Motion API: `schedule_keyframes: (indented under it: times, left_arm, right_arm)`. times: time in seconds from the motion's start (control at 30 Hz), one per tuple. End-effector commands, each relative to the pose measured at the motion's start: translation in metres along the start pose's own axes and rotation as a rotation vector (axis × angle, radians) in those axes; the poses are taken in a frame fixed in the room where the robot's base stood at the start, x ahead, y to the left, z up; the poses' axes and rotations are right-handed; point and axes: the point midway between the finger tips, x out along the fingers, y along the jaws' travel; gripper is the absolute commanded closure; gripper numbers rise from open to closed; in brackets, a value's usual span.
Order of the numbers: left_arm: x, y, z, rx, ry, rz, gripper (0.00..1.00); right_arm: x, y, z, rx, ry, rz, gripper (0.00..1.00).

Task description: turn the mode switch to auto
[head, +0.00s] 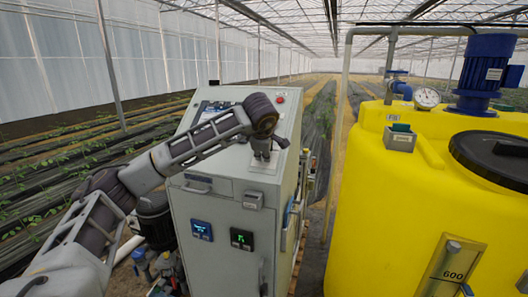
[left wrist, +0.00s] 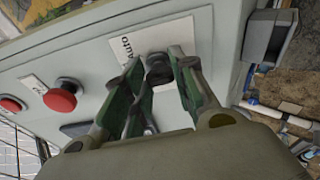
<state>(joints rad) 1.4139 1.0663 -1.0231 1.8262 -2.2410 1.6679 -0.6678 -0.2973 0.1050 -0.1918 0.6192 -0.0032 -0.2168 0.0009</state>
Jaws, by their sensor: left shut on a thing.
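The mode switch (left wrist: 158,68) is a dark knob on a white label plate (left wrist: 180,33) marked AUTO, seen in the left wrist view. My left gripper (left wrist: 153,62) has its green-padded fingers on both sides of the knob and is shut on it. In the head view my left gripper (head: 262,157) reaches down to the sloped top of the grey control cabinet (head: 220,262), over the white plate. The knob is hidden there behind the gripper, and its pointing direction cannot be told. My right gripper is not in view.
A red mushroom button (left wrist: 62,95) and another red button (left wrist: 12,104) sit left of the switch in the left wrist view. A grey box (left wrist: 268,38) is off the panel's right edge. A yellow tank (head: 375,225) with a blue motor (head: 487,65) stands right of the cabinet.

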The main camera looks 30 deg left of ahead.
Motion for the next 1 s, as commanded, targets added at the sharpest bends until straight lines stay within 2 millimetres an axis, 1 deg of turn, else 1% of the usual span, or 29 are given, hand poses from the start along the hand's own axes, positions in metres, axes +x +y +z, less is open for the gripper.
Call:
schedule_keyframes:
  times: [0.53,0.77,1.0]
  left_arm:
    - [0.001,-0.002,-0.001,0.451,0.0,0.08,0.97]
    - [0.0,-0.002,-0.001,0.626,-0.001,0.111,0.97]
    - [0.001,-0.003,-0.001,0.758,-0.001,0.133,0.97]
  right_arm:
    - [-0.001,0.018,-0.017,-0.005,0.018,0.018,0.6]
    - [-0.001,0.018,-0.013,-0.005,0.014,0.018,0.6]
    - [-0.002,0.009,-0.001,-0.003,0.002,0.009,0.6]
